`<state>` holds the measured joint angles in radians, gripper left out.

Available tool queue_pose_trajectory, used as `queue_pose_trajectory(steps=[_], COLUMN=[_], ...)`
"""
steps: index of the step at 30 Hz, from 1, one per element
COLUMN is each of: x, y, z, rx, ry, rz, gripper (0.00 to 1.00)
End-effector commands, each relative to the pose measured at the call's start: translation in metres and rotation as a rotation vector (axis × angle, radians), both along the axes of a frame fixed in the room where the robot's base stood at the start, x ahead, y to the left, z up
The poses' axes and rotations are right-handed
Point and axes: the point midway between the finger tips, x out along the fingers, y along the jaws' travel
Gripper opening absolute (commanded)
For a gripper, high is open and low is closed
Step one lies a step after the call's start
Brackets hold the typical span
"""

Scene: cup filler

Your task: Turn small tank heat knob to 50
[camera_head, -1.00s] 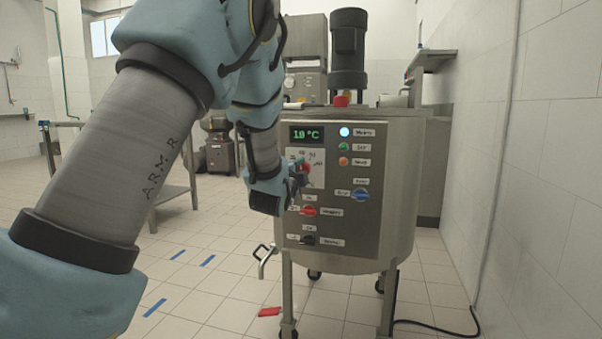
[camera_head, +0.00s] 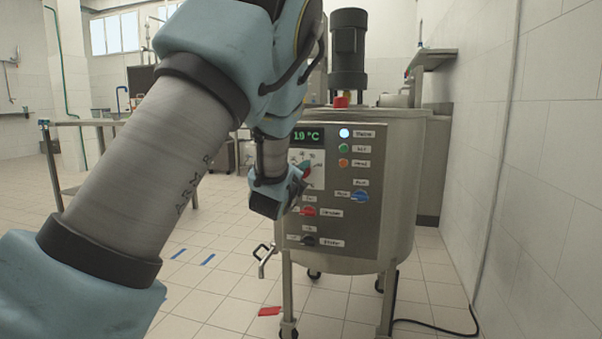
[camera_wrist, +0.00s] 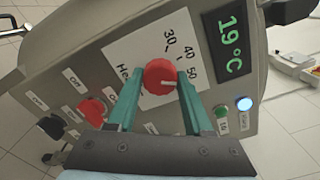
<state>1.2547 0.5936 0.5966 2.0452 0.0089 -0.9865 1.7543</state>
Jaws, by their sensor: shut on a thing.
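The small tank (camera_head: 400,190) is a grey steel vessel on legs with a control panel (camera_head: 330,222). Its heat knob (camera_wrist: 158,77) is round and red with a white mark, on a white dial plate (camera_wrist: 135,45) printed with 30, 40 and 50. In the wrist view the white mark points right, a little below the 50 label. My gripper (camera_wrist: 156,85) is shut on the heat knob, one teal finger on each side. In the head view my gripper (camera_head: 303,178) reaches the panel from the left and partly covers the dial. The display (camera_wrist: 233,45) reads 19 °C.
A spout (camera_head: 263,258) sticks out low on the left. A tiled wall stands close on the right; open floor lies left.

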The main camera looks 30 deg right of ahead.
Motion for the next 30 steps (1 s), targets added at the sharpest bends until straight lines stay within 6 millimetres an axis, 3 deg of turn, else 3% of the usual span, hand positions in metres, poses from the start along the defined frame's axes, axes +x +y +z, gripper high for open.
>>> queue_pose_trajectory(steps=[14, 15, 23, 30], x=[-0.0009, -0.0009, -0.0005, -0.0006], y=[-0.0005, -0.0005, -0.0002, 0.0003], z=[-0.0016, -0.0016, -0.0008, -0.0003], rx=[0.015, 0.015, 0.013, 0.013], ry=[-0.009, -0.009, -0.010, -0.010], rz=[-0.002, -0.002, 0.000, 0.000], gripper=[0.00, 0.52, 0.81, 0.81])
